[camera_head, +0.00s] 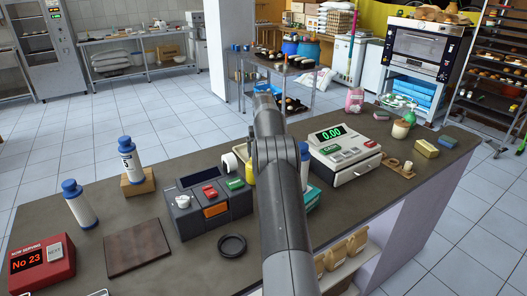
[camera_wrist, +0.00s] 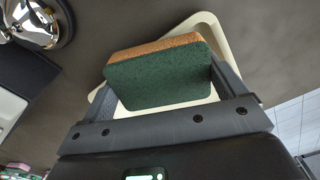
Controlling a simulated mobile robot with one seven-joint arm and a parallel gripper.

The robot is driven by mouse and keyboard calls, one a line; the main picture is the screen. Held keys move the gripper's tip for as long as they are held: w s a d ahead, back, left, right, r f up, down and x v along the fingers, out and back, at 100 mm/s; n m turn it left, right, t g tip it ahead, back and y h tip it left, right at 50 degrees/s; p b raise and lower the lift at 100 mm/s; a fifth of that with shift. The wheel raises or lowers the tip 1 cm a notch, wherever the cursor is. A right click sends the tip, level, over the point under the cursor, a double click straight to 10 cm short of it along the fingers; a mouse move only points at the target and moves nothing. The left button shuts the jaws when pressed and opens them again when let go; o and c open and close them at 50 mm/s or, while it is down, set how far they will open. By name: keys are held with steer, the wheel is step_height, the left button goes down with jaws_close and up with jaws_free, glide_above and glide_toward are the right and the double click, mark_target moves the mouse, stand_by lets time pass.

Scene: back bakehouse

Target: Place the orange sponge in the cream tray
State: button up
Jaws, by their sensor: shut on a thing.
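The sponge (camera_wrist: 160,80), orange on one face and dark green on the other, is between the two fingers of my gripper (camera_wrist: 162,78) in the wrist view. My gripper is shut on it. The cream tray (camera_wrist: 211,24) is behind the sponge in that view, its pale rim showing at the upper right and lower left. The sponge and fingers cover much of the tray, and I cannot tell whether the sponge touches it. In the head view my arm crosses the counter; sponge and tray cannot be made out there.
In the wrist view a shiny metal object (camera_wrist: 40,20) stands at the upper left. In the head view the counter (camera_head: 330,205) carries a cash register (camera_head: 345,150), a grey device (camera_head: 207,203), a black ring (camera_head: 232,245) and a red number display (camera_head: 40,266).

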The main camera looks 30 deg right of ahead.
steer(key=shift+f, duration=0.15)
steer(key=shift+f, duration=0.15)
steer(key=o, duration=0.7)
